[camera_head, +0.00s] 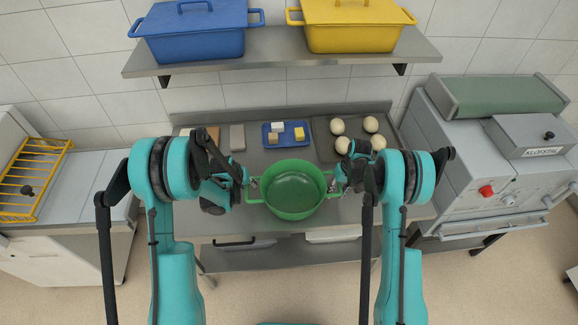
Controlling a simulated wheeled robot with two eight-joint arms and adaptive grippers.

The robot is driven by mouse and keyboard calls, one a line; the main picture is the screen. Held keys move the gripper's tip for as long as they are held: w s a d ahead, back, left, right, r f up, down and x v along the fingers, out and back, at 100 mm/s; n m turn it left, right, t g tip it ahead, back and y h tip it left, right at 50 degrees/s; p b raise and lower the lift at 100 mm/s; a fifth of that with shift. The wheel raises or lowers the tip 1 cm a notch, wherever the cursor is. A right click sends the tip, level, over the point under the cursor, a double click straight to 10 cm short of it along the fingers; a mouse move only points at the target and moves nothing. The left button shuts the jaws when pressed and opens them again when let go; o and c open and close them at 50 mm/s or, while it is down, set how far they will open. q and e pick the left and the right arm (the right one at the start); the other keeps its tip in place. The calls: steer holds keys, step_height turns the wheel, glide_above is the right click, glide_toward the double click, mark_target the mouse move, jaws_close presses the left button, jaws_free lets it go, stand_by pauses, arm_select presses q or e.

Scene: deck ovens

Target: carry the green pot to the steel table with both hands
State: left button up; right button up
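The green pot (293,193), round, open and empty, is upright at the middle front of the steel table (225,216). I cannot tell whether its base touches the tabletop or is a little above it. My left gripper (248,186) is at the pot's left handle and looks shut on it. My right gripper (337,184) is at the right handle and looks shut on it too. The arm links and wrists partly hide both grips.
Behind the pot are a blue tray (267,143) with small blocks and a dark tray (324,152) with several pale round pieces. A shelf (275,62) above carries a blue pot (195,38) and a yellow pot (355,36). A grey oven (470,170) stands right, a yellow rack (30,180) left.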

steer(key=shift+r, duration=0.1)
arm_select(q)
steer(key=v, duration=1)
steer(key=shift+s+r, duration=0.15)
steer(key=shift+r, duration=0.25)
arm_select(e)
step_height(320, 180, up, 12)
steer(key=d, duration=0.2)
steer(key=shift+w+d, duration=0.1)
